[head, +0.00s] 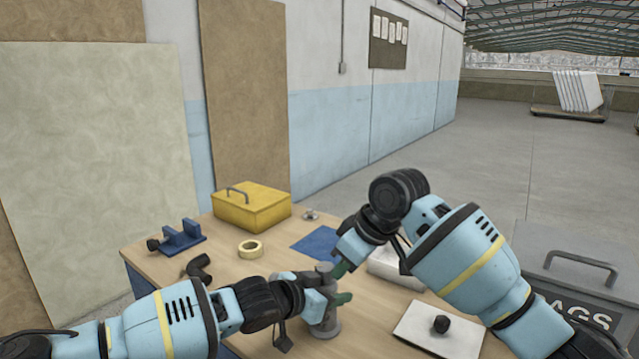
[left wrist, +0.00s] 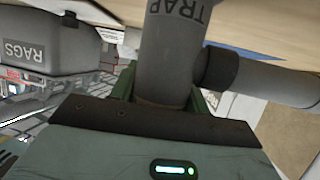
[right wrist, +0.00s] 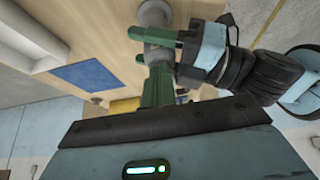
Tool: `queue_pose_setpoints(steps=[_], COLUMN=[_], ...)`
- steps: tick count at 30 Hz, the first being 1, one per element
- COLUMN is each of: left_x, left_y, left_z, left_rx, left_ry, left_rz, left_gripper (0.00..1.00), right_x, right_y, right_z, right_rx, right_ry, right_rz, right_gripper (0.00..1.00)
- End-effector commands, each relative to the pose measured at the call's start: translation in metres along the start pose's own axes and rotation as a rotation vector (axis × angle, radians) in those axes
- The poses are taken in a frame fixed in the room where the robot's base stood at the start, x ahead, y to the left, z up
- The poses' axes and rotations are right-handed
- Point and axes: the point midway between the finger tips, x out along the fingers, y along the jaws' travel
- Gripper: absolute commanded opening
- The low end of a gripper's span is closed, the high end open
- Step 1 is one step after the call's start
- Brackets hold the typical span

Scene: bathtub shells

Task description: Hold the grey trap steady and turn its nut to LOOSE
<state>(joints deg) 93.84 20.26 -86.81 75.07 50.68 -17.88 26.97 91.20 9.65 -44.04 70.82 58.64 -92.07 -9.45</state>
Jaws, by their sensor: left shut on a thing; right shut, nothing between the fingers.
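The grey trap (head: 325,327) stands upright near the front of the workbench. In the left wrist view the trap (left wrist: 172,60) carries the lettering TRAP, and a side pipe (left wrist: 275,85) with a dark collar leaves it to the right. My left gripper (head: 338,299) is shut around the trap's body, with a green finger on each side. My right gripper (head: 340,269) is shut and empty beside the trap's top, above my left gripper. In the right wrist view its green fingers (right wrist: 158,85) are together, close to the trap's grey top (right wrist: 153,14). I cannot make out the nut's mark.
A yellow toolbox (head: 252,208), a tape roll (head: 250,249), a blue clamp (head: 180,238) and a dark elbow pipe (head: 197,267) sit on the bench's left half. A white board (head: 415,330) with a black knob lies at right. A grey RAGS bin (head: 570,285) stands beyond it.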

Motion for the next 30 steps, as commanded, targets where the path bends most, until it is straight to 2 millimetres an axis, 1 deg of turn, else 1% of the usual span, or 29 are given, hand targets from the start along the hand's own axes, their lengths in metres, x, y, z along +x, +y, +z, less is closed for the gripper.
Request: queue_pose_setpoints(steps=[1,9,21,25,30], left_x=[0.001,0.001,0.001,0.001,0.001], left_y=[0.004,0.005,0.004,0.003,0.002], left_z=[0.0,0.0,0.0,0.001,0.001], left_rx=[0.001,0.001,0.0,0.0,0.0], left_ry=[0.0,0.001,0.0,0.0,-0.001], left_rz=[0.008,0.009,0.007,0.005,0.003], left_gripper=[0.19,0.19,0.19,0.19,0.19], right_x=[0.001,0.001,-0.003,-0.004,-0.015], right_y=[-0.004,-0.009,-0.01,-0.009,-0.009], right_z=[-0.002,-0.003,0.005,0.005,-0.002], right_rx=[-0.003,-0.002,-0.002,-0.001,-0.001], right_ry=[0.004,0.005,0.003,0.002,0.004], right_rz=[-0.004,-0.002,-0.001,0.0,0.002], right_gripper=[0.0,0.0,0.0,0.0,0.0])
